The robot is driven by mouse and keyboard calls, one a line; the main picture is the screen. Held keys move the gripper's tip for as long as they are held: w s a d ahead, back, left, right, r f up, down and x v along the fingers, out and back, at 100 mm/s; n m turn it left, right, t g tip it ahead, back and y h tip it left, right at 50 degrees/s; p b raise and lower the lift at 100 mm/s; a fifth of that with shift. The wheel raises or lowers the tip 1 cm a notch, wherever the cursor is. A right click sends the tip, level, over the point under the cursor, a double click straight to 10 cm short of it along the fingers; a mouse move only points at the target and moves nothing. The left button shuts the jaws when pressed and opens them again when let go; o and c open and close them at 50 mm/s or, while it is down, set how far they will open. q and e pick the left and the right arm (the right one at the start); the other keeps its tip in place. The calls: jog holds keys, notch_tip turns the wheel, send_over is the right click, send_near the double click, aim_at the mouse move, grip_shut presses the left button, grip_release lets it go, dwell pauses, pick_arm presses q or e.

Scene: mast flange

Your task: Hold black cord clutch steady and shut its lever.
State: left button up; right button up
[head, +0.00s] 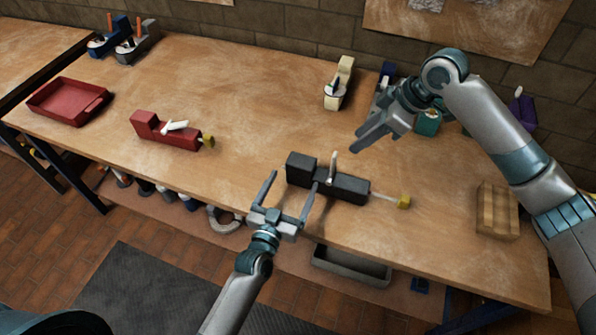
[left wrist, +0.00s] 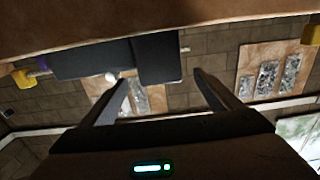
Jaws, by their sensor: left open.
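The black cord clutch (head: 346,187) lies on the workbench near its front edge. Its pale lever (head: 333,167) stands up from the body, and a rod with a yellow end (head: 403,201) sticks out to the right. My left gripper (head: 294,179) is open and empty at the front of the clutch, by its left block. In the left wrist view the clutch (left wrist: 92,60) appears beyond the fingertips, which look clear of it; the lever's rounded tip (left wrist: 111,77) shows below it. My right gripper (head: 362,145) hangs behind and right of the clutch, apart from it; its finger gap is unclear.
A red clutch (head: 180,139) and a red tray (head: 53,115) lie to the left. A cream clutch (head: 340,88) stands at the back. A wooden block (head: 497,210) is at the right. A grey bin (head: 351,268) sits below the front edge. The bench between the red and black clutches is clear.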

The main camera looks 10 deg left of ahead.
pick_arm(q)
jog(key=shift+x, duration=2.6)
jog(key=c, duration=1.3)
jog(key=shift+c, duration=0.7)
pick_arm(e)
jog(key=shift+o, duration=1.2)
jog(key=g+h, duration=0.1)
jog(key=h, duration=0.2)
send_near(333, 166)
jog(key=shift+w+a+r+h, duration=0.15)
jog(key=shift+w+a+h, duration=0.6)
jog(key=shift+a+h, duration=0.3)
jog(key=shift+h, duration=0.25)
notch_tip(333, 166, down, 12)
